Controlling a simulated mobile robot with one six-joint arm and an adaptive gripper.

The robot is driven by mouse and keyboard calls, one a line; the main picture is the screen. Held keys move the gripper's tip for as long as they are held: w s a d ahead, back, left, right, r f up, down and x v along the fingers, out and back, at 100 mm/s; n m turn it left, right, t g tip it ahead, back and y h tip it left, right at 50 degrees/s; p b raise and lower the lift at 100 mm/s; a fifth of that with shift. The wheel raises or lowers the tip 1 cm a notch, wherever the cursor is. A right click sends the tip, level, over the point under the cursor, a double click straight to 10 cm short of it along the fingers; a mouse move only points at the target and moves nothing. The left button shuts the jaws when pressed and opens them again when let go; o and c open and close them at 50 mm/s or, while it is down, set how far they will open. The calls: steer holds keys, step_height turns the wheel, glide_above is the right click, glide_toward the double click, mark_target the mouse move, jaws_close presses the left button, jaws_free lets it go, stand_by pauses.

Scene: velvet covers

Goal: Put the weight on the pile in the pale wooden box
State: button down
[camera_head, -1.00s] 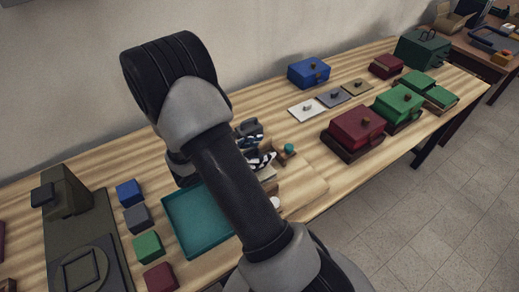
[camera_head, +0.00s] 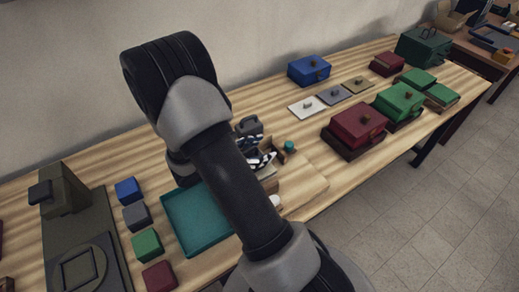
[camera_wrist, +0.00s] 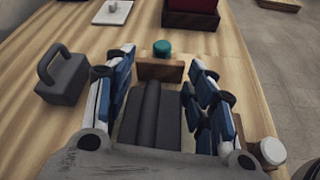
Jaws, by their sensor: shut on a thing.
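The weight, a dark grey block with a loop handle, stands upright on the table left of my gripper in the wrist view (camera_wrist: 62,78). It also shows behind my arm in the head view (camera_head: 249,126). My gripper (camera_wrist: 160,98) is shut on a dark grey, grooved piece (camera_wrist: 152,118), apart from the weight. The head view shows only part of its striped fingers (camera_head: 264,160). The pale wooden box shows a wall (camera_wrist: 160,71) just beyond the fingertips. Its inside and any pile there are mostly hidden by my gripper.
A teal round thing (camera_wrist: 162,47) sits behind the wooden wall. A white round thing (camera_wrist: 270,150) is close right of my gripper. A teal tray (camera_head: 194,222) and several coloured blocks (camera_head: 148,243) lie left. Red (camera_head: 358,122) and green (camera_head: 399,101) boxes stand right, with flat plates behind.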

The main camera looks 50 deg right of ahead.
steer(key=c, duration=1.1)
jaws_free()
steer(key=shift+r, duration=0.1)
steer(key=o, duration=0.5)
steer(key=v, duration=1.2)
steer(key=s+a+r+m+t+y, duration=0.2)
steer(key=s+a+r+m+y, duration=0.2)
steer(key=s+a+r, duration=0.1)
steer(key=s+a+r+m+t+y, duration=0.2)
steer(key=s+a+r+m+y, duration=0.3)
steer(key=a, duration=0.1)
steer(key=s+a+r+m+t+y, duration=0.2)
steer(key=s+a+r+m+y, duration=0.2)
steer(key=s+a+r, duration=0.1)
steer(key=shift+a+r+m+t, duration=0.2)
steer(key=shift+r+m+t, duration=0.2)
steer(key=shift+r, duration=0.1)
